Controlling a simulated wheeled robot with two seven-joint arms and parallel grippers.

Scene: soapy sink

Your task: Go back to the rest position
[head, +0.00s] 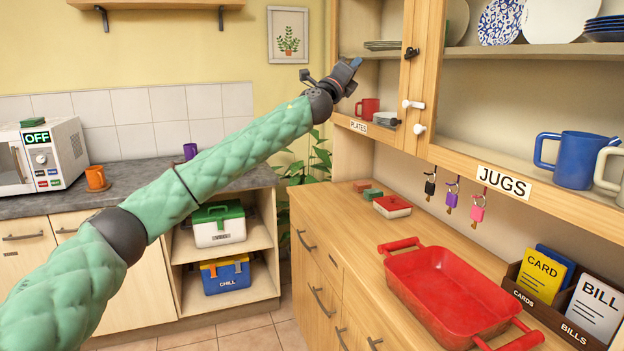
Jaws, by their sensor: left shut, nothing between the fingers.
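My left arm, in a quilted green sleeve, reaches from the lower left up to the cupboard in the head view. My left gripper (354,65) is at its end, in front of the open shelf section marked PLATES. The gripper is dark with a blue tip, and it is shut and empty. My right gripper is not in view.
The wall cupboard's wooden door frame (413,90) stands just right of my gripper. A red mug (368,107) sits on the shelf below it. A red tray (450,290) lies on the wooden counter (345,215). A microwave (42,155) stands at far left.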

